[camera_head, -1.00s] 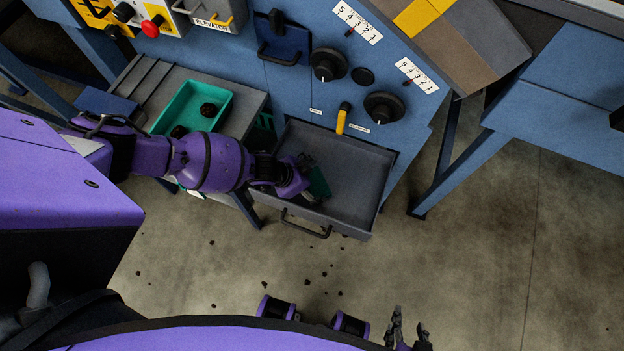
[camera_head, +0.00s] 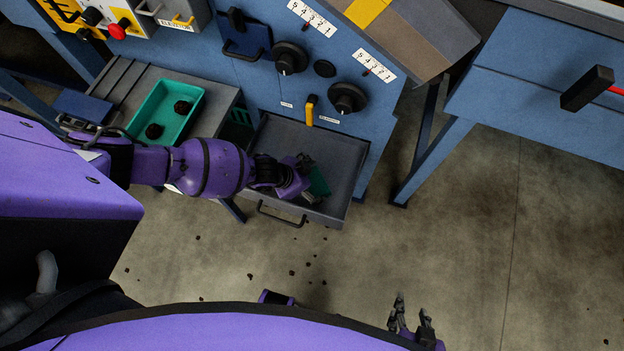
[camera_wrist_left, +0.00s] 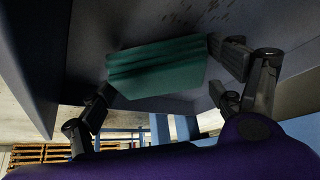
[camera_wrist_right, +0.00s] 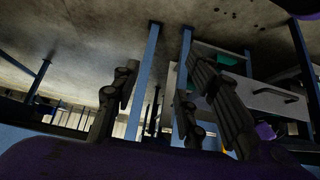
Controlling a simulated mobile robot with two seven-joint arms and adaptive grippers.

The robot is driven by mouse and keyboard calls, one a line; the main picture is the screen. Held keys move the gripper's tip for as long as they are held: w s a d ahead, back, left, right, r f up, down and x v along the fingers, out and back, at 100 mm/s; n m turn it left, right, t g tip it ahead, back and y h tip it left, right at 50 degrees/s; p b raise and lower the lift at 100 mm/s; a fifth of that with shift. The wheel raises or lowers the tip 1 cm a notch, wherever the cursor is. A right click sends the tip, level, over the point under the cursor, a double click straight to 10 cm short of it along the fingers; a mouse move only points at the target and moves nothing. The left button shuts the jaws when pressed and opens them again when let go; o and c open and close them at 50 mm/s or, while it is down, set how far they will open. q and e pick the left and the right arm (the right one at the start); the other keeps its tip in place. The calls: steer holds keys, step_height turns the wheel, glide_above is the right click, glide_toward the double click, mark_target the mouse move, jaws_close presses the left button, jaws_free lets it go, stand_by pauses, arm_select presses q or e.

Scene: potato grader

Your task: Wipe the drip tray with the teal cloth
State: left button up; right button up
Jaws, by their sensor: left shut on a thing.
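The drip tray (camera_head: 330,145) is a grey, drawer-like tray with a front handle, pulled out below the blue machine panel. My left gripper (camera_head: 304,180) reaches into it from the left, shut on the teal cloth (camera_head: 319,182). In the left wrist view the folded cloth (camera_wrist_left: 155,68) spans between the two fingers, close over the grey tray floor (camera_wrist_left: 110,25); contact is hard to tell. Brown specks show on the floor beyond the cloth. My right gripper (camera_head: 411,322) is open and empty, low at the picture's bottom and away from the tray; its fingers (camera_wrist_right: 165,85) stand apart.
A teal bin (camera_head: 163,103) with dark lumps stands on a grey side bench (camera_head: 128,85) left of the tray. Knobs (camera_head: 290,58) and a yellow handle (camera_head: 310,110) sit above the tray. Dark crumbs lie on the floor, which is otherwise open to the right.

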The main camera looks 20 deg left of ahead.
arm_select(q)
steer(key=r, duration=0.1)
steer(key=r+p, duration=0.1)
steer(key=shift+w+a+r, duration=0.25)
steer(key=shift+w+r, duration=0.05)
steer(key=shift+r, duration=0.05)
steer(key=shift+r+p, duration=0.35)
steer(key=shift+p, duration=0.05)
step_height(320, 180, up, 2)
steer(key=shift+r+p, duration=0.15)
steer(key=shift+p, duration=0.7)
steer(key=shift+r+p, duration=0.55)
steer(key=shift+r, duration=0.1)
steer(key=shift+s, duration=0.1)
arm_select(e)
steer(key=shift+t, duration=0.3)
steer(key=r, duration=0.1)
steer(key=w+r, duration=0.1)
steer(key=r, duration=0.1)
steer(key=w+r, duration=0.1)
steer(key=r, duration=0.1)
steer(key=shift+a+r, duration=0.15)
steer(key=shift+a, duration=0.25)
